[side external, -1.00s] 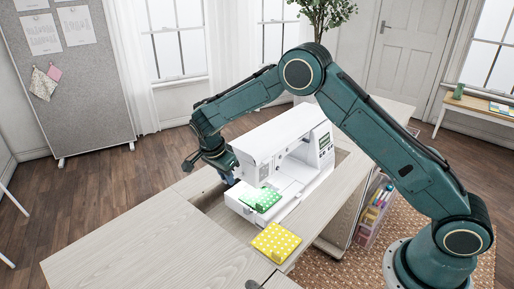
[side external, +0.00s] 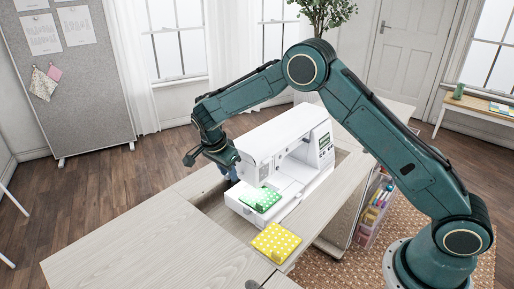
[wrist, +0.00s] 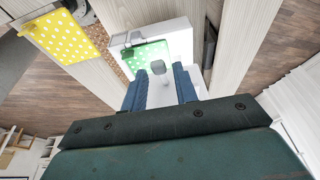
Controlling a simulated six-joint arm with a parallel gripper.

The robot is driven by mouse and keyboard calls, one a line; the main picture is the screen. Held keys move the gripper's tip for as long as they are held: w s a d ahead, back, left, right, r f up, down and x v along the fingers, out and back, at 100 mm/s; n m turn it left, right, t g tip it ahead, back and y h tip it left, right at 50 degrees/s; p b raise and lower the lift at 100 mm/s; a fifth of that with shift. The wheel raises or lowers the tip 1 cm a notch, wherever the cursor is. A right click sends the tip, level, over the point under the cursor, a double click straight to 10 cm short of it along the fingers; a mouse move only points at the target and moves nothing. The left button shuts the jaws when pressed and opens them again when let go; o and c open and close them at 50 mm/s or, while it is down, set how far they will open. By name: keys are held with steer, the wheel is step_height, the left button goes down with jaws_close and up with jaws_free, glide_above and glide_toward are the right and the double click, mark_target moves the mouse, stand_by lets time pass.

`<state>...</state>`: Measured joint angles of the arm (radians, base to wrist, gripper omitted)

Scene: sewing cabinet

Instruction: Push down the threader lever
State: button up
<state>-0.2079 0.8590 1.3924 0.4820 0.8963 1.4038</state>
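The white sewing machine (side external: 285,145) stands in the cabinet's recess. Its head end faces my gripper (side external: 231,173), which is just left of it and low beside the head. In the wrist view my gripper (wrist: 160,84) shows two blue fingers spread apart, with nothing held between them. Beyond the fingertips lie the white machine bed and green dotted fabric (wrist: 148,53); this fabric also shows in the side view (side external: 262,199). A small grey part (wrist: 158,67) appears in the gap between the fingers. I cannot make out the threader lever for certain in either view.
Yellow dotted fabric (side external: 276,241) lies folded on the cabinet top (side external: 140,235) at the front. A clear bin of supplies (side external: 373,211) is under the cabinet's right side. The left part of the cabinet top is clear.

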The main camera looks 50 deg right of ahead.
steer(key=shift+a, duration=0.1)
steer(key=shift+v, duration=2.95)
steer(key=shift+r, duration=0.15)
